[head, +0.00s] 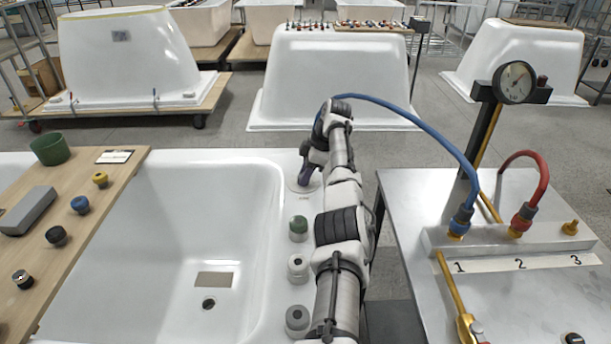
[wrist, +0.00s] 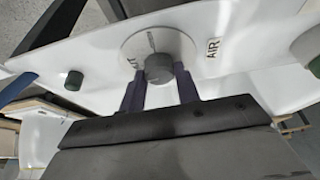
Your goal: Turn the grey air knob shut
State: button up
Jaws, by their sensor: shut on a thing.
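The grey air knob (wrist: 158,68) sits on a round pale plate (wrist: 150,42) on the white tub rim, with the label AIR (wrist: 212,47) beside it. A pointer line shows on the plate above the knob. My gripper (wrist: 160,85) has its two dark purple fingers on either side of the knob, shut on it. In the head view my gripper (head: 306,172) reaches down to the round plate (head: 292,184) on the tub's right rim; the knob itself is hidden there by the fingers.
Green (head: 298,226), white (head: 297,264) and grey (head: 297,316) knobs stand along the same rim. A wooden board (head: 75,215) with several caps lies across the tub at left. A metal bench (head: 410,215) with hoses and a gauge (head: 514,82) stands at right.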

dwell(0.4)
jog(key=o, duration=1)
jog(key=p+v, duration=0.6)
jog(key=v, duration=0.7)
jog(key=shift+r, duration=0.4)
